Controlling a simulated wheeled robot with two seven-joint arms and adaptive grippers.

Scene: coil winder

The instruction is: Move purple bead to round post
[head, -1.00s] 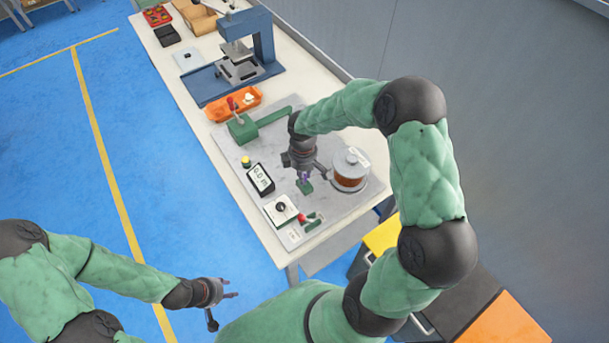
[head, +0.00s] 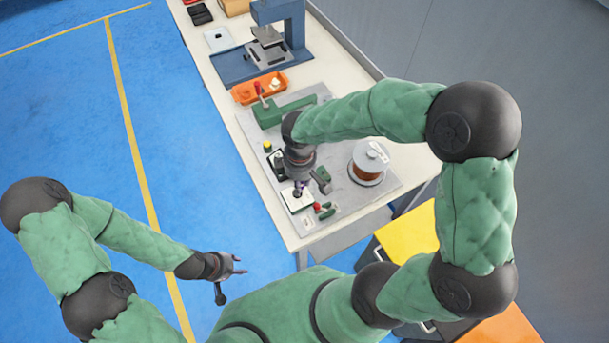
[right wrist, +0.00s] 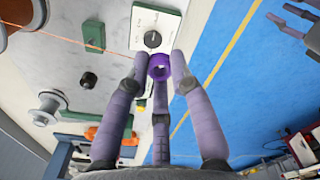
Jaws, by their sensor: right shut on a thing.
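The purple bead (right wrist: 159,66) is a short ring with a dark hole, held between the fingertips of my right gripper (right wrist: 160,70). In the head view my right gripper (head: 299,190) is over the white box (head: 290,202), mostly hiding the bead. In the right wrist view the bead appears just beside the box's black round knob (right wrist: 152,39); I cannot tell the height gap. I cannot make out for certain which part is the round post. My left gripper (head: 240,264) is open and empty, off the table over the blue floor.
A copper wire spool (head: 368,164) stands to the right of my right gripper. A green block (head: 322,173) and a green lever fixture (head: 283,110) are on the grey plate. An orange tray (head: 260,88) and a blue press (head: 268,45) stand farther back.

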